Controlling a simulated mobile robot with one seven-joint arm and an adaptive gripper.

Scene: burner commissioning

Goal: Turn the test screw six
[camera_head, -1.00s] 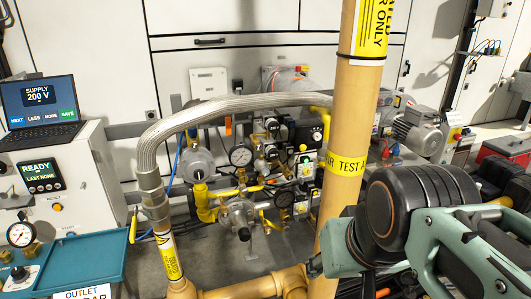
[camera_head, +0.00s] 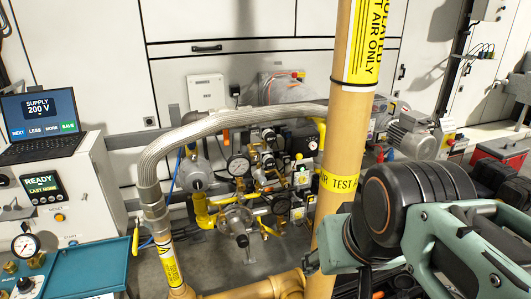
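The burner gas train (camera_head: 250,190) stands in the middle of the head view, with yellow pipe pieces, several gauges and a grey round regulator body (camera_head: 236,219). The test screw cannot be made out among its small fittings. A round pressure gauge (camera_head: 238,165) faces me at the train's upper left. My green and black arm (camera_head: 400,215) fills the lower right, in front of the tan upright pipe. No gripper fingers can be made out, and nothing held is visible.
A tan upright pipe (camera_head: 337,130) with yellow labels stands close in front. A braided hose (camera_head: 230,114) arches over the train. At left are a laptop (camera_head: 40,120), a cabinet with a READY display (camera_head: 42,189) and a teal tray (camera_head: 85,268). A motor (camera_head: 410,135) stands at right.

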